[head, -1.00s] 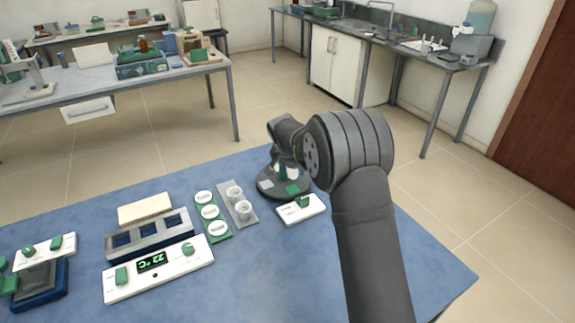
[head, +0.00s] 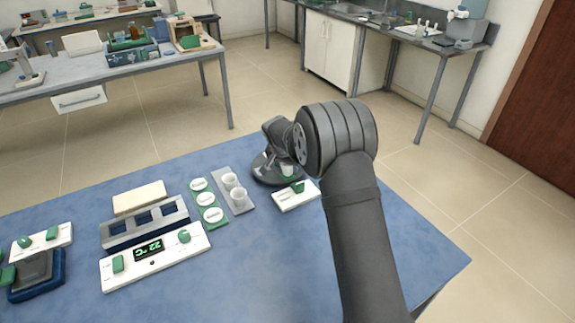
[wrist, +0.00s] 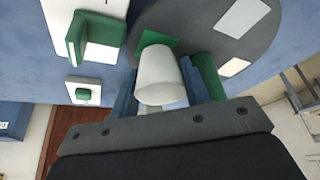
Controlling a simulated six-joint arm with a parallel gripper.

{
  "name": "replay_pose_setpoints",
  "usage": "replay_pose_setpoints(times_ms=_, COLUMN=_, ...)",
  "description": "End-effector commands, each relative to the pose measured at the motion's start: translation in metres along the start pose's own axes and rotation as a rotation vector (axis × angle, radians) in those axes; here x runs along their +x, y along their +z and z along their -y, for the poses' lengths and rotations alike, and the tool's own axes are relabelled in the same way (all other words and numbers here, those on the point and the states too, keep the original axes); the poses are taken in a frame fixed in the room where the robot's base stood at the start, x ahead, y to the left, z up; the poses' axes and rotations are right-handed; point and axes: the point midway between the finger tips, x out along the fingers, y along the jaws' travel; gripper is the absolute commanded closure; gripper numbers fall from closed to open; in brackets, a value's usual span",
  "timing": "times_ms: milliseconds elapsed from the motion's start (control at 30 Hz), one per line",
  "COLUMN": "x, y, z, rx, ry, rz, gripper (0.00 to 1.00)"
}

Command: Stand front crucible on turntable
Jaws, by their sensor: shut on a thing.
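A white crucible (wrist: 160,74) is between the two blue fingers of my gripper (wrist: 161,86), which is shut on it. In the head view the crucible (head: 288,171) shows small beside my wrist, partly hidden by the arm. It is at the turntable (head: 262,178), a dark grey disc with green and pale square patches. In the wrist view the turntable (wrist: 205,30) lies behind the crucible, whose far end overlaps a green patch (wrist: 158,40). I cannot tell whether the crucible touches the disc.
A white control box (head: 296,196) with a green knob stands right before the turntable. A grey tray (head: 248,208) with two white crucibles and a green strip (head: 198,200) with white discs are to the left. A white panel (head: 157,262) reads 22 °C. The table's right side is clear.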

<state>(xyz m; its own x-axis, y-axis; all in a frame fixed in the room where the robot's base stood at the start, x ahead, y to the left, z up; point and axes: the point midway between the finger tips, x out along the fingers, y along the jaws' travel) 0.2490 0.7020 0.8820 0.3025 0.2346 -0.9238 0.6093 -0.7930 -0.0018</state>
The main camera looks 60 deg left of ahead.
Motion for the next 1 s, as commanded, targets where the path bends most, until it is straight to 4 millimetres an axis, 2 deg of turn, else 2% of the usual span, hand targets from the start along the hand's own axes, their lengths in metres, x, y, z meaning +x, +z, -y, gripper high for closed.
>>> replay_pose_setpoints(times_ms=500, x=0.010, y=0.004, z=0.000, rx=-0.001, ry=0.001, rz=0.000, gripper=0.79)
replay_pose_setpoints(times_ms=533, x=0.010, y=0.004, z=0.000, rx=-0.001, ry=0.001, rz=0.000, gripper=0.56)
replay_pose_setpoints(times_ms=633, x=0.010, y=0.004, z=0.000, rx=0.000, ry=0.000, rz=0.000, gripper=0.36)
replay_pose_setpoints(times_ms=667, x=0.010, y=0.004, z=0.000, rx=0.000, ry=0.000, rz=0.000, gripper=0.32)
replay_pose_setpoints(times_ms=867, x=0.010, y=0.004, z=0.000, rx=0.000, ry=0.000, rz=0.000, gripper=0.32)
replay_pose_setpoints(times_ms=933, x=0.010, y=0.004, z=0.000, rx=0.000, ry=0.000, rz=0.000, gripper=0.18)
replay_pose_setpoints(times_ms=967, x=0.010, y=0.004, z=0.000, rx=0.000, ry=0.000, rz=0.000, gripper=0.14)
replay_pose_setpoints(times_ms=1000, x=0.010, y=0.004, z=0.000, rx=0.000, ry=0.000, rz=0.000, gripper=0.14)
